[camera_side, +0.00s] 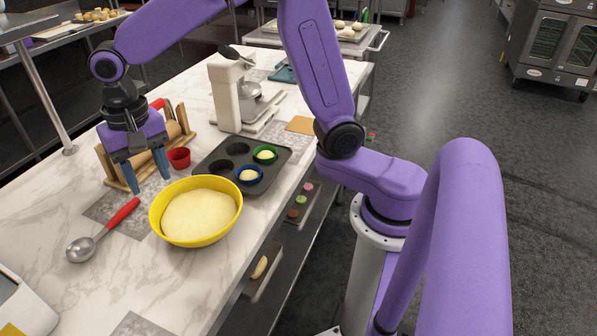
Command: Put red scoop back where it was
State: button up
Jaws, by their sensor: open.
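The red scoop (104,230) has a red handle and a round metal head. It lies on the marble counter (50,195) at the left, its head toward the lower left and its handle end by a grey square patch (128,216). My gripper (149,178) points down with its blue fingers apart and nothing seen between them. It is above and to the right of the scoop, apart from it, in front of a wooden rack (112,170) holding a rolling pin (172,131).
A yellow bowl of dough (158,222) stands right of the scoop. Behind it are a red cup (179,158) and a dark muffin tin (268,182) with blue (249,182) and green (275,161) cups. A white mixer (226,95) stands farther back. Counter left of the scoop is clear.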

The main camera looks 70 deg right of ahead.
jog(key=s+d+n, duration=0.4)
jog(key=s+n, duration=0.1)
jog(key=s, duration=0.3)
jog(key=s+d+f+n, duration=0.1)
jog(key=s+d+n, duration=0.3)
jog(key=s+n, duration=0.2)
jog(key=s+d+f+n, duration=0.1)
jog(key=s+d+n, duration=0.3)
jog(key=s, duration=0.6)
jog(key=shift+s+d+f+n, duration=0.15)
jog(key=shift+s+d+n, duration=0.2)
jog(key=shift+n, duration=0.85)
